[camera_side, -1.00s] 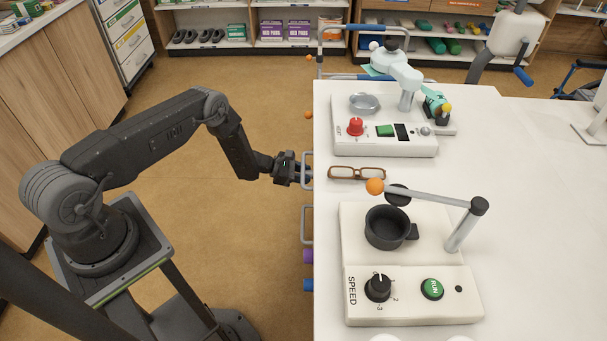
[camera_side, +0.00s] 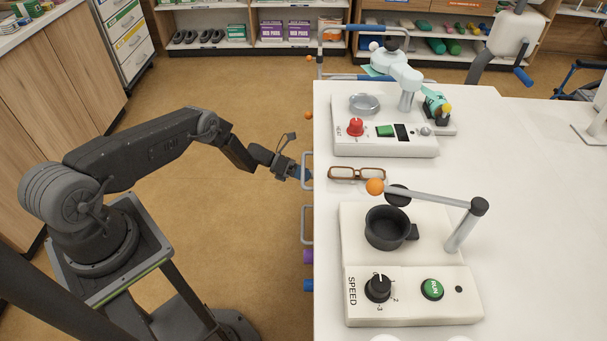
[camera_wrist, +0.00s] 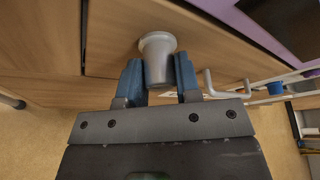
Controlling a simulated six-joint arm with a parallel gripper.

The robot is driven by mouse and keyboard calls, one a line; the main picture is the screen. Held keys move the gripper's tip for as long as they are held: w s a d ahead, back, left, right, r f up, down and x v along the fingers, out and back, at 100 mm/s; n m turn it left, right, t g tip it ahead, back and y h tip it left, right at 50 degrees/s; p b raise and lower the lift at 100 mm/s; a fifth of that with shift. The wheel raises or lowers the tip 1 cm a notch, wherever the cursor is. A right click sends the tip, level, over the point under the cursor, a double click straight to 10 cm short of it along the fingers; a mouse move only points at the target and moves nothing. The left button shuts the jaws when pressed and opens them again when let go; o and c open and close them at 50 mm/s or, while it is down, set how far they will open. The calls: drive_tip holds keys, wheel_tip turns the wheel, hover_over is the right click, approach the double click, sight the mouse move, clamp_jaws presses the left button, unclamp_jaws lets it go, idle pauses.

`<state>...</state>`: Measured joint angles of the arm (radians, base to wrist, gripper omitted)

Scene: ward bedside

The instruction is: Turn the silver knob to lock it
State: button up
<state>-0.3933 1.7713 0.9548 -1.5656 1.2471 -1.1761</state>
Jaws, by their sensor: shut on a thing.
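The silver knob (camera_wrist: 158,58) shows in the wrist view as a pale grey, flared knob on a wooden panel (camera_wrist: 115,25). My gripper (camera_wrist: 159,82) has its two blue fingers on either side of the knob, shut on it. In the side view my gripper (camera_side: 303,174) is at the left edge of the white table, and the knob is hidden there.
A white handle bar (camera_wrist: 235,92) runs to the right of the fingers in the wrist view. On the white table (camera_side: 540,200) stand a SPEED unit (camera_side: 455,300), a HEAT unit (camera_side: 350,147) and brown glasses (camera_side: 357,174). Open floor lies left of the table.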

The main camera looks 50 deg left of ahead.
drive_tip(key=shift+n+h, duration=0.3)
drive_tip(key=shift+n, duration=0.2)
drive_tip(key=o, duration=0.9)
drive_tip(key=v, duration=1.3)
drive_tip(key=shift+a+r, duration=0.3)
drive_tip(key=shift+a, duration=0.05)
